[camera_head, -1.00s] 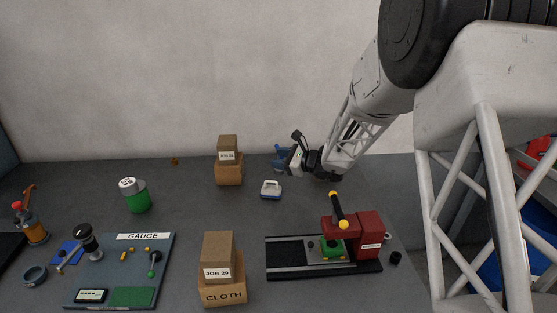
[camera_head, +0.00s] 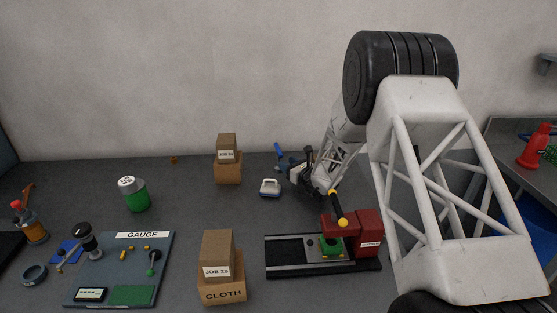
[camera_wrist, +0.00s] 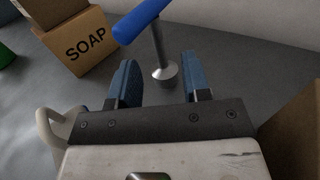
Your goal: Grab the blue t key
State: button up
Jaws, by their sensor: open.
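The blue t key (camera_head: 279,154) stands upright on the grey bench near the wall, with a blue crossbar handle on a metal shaft. In the wrist view its handle (camera_wrist: 140,20) is at the top, and its shaft runs down to a round metal base (camera_wrist: 165,71). My gripper (camera_wrist: 161,75) is open with two blue fingers. The shaft and base appear in line with the gap between the fingers, just beyond the tips. No contact shows. In the head view my gripper (camera_head: 291,164) is just right of the key.
A white-and-blue block with a handle (camera_head: 270,188) lies close to my gripper on the near side. Stacked cardboard boxes (camera_head: 228,172) stand to the left; one reads SOAP (camera_wrist: 85,42). A red machine (camera_head: 366,235) stands nearer. A brown surface (camera_wrist: 296,135) fills the wrist view's right edge.

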aim_at(278, 160)
jog(key=shift+x, duration=1.3)
jog(key=shift+x, duration=2.6)
jog(key=shift+f, duration=0.1)
grip_shut()
